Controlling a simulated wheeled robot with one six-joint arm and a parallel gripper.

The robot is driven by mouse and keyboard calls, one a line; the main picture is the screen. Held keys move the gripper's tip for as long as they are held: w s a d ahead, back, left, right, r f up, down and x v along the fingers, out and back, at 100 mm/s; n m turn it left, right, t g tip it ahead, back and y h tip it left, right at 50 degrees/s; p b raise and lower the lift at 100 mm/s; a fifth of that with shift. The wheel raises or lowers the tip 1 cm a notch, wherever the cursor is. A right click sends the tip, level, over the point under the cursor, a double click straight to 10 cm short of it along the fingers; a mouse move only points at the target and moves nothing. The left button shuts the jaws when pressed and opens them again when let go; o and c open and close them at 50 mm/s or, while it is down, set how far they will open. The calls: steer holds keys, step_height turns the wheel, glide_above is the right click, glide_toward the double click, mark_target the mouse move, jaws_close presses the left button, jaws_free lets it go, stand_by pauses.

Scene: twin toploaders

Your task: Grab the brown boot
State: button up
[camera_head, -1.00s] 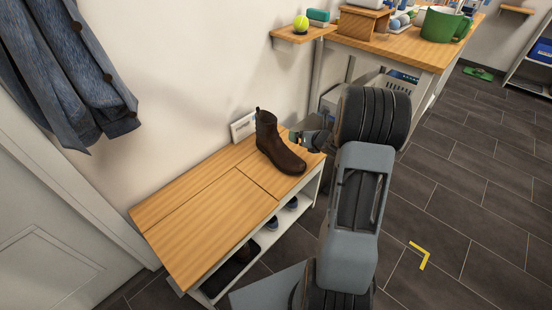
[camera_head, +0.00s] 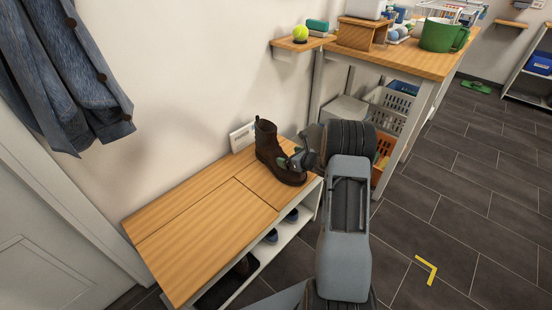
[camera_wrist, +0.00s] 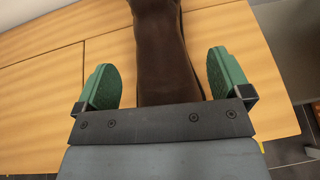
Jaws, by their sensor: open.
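The brown boot (camera_head: 269,148) stands upright on the far right end of the wooden bench top (camera_head: 205,220), close to the wall. In the wrist view the boot (camera_wrist: 163,55) lies between the two green finger pads of my gripper (camera_wrist: 166,83), with a small gap on each side. My gripper is open around the boot and does not visibly pinch it. In the head view my gripper (camera_head: 290,161) is at the boot's right side and hides part of it.
Shoes (camera_head: 271,236) sit on the shelf under the bench. A white card (camera_head: 242,137) leans on the wall behind the boot. A workbench (camera_head: 395,52) with baskets (camera_head: 391,104) below stands to the right. The left of the bench top is clear.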

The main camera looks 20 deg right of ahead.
mark_target(283, 154)
steer(key=shift+b+x, duration=0.3)
steer(key=shift+x, duration=2.2)
steer(key=shift+c, duration=0.4)
steer(key=shift+r, duration=0.15)
steer(key=c, duration=1.2)
